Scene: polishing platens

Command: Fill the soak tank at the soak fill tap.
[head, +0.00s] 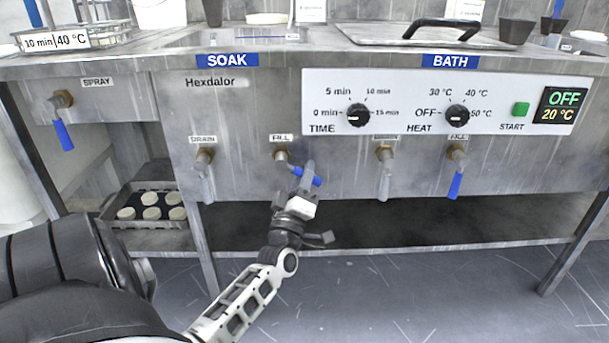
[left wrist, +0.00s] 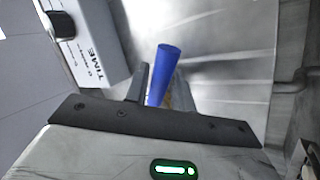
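The soak tank (head: 190,40) is set into the bench top above the blue SOAK label (head: 227,60); its water level cannot be made out. The soak fill tap (head: 282,156) is on the front panel under a FILL label. Its blue lever (head: 317,181) points sideways to the right, tilted slightly down. My left gripper (head: 307,176) is at this lever, with its fingers close around it. In the left wrist view the blue lever (left wrist: 163,75) stands between the fingers, partly hiding one. My right gripper is not in view.
The soak drain tap (head: 205,160) is to the left, with a grey lever hanging down. The bath drain tap (head: 384,160) and bath fill tap (head: 457,155) are to the right, levers down. A spray tap (head: 62,105) is far left. A control panel (head: 400,90) is above right.

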